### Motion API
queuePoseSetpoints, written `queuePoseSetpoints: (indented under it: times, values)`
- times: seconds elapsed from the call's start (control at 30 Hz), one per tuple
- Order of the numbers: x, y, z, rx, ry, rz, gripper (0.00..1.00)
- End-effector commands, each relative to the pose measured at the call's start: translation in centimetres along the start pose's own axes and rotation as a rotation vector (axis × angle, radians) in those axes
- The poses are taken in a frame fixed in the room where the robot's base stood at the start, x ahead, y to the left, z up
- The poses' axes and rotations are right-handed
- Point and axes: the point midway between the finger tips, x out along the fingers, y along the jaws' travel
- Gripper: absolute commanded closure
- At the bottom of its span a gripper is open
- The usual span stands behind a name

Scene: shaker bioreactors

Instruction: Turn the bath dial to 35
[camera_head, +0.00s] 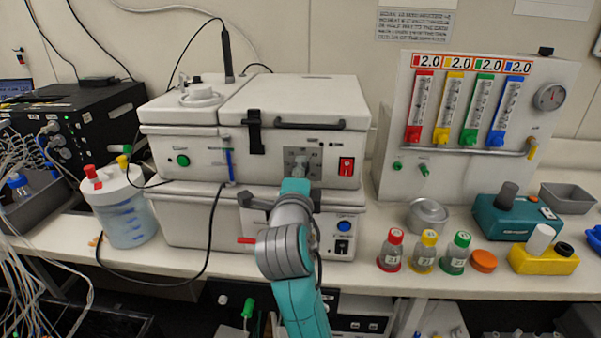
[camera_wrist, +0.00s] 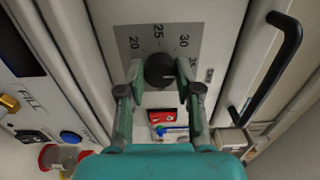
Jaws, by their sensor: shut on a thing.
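The bath dial is a round black knob (camera_wrist: 160,70) on a grey plate (camera_wrist: 145,35) marked 20, 25, 30 and, at the right, apparently 35. My gripper (camera_wrist: 160,72) is shut on the knob, with one finger on each side. A small light mark shows on the right part of the knob, but its exact reading is hard to tell. In the head view the dial plate (camera_head: 301,155) is on the front of the upper white unit (camera_head: 210,145), and my wrist and arm hide the knob there.
A red switch (camera_head: 346,166) sits just right of the dial. A black handle (camera_head: 310,125) runs above it. Capped bottles (camera_head: 424,251) and a metal dish (camera_head: 427,216) stand on the bench to the right. A black cable hangs left of my arm.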

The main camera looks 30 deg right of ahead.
Motion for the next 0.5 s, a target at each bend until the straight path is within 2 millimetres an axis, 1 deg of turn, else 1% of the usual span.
queuePoseSetpoints:
  times: [0.07, 0.1, 0.17, 0.5]
  values:
    - [0.00, 0.16, -0.02, -0.001, 0.001, 0.004, 1.00]
    - [0.00, 0.16, -0.02, -0.002, 0.001, 0.004, 0.56]
    - [0.00, 0.14, -0.01, -0.002, 0.001, 0.003, 0.42]
    - [-0.15, 0.05, 0.01, -0.001, 0.000, 0.001, 0.41]
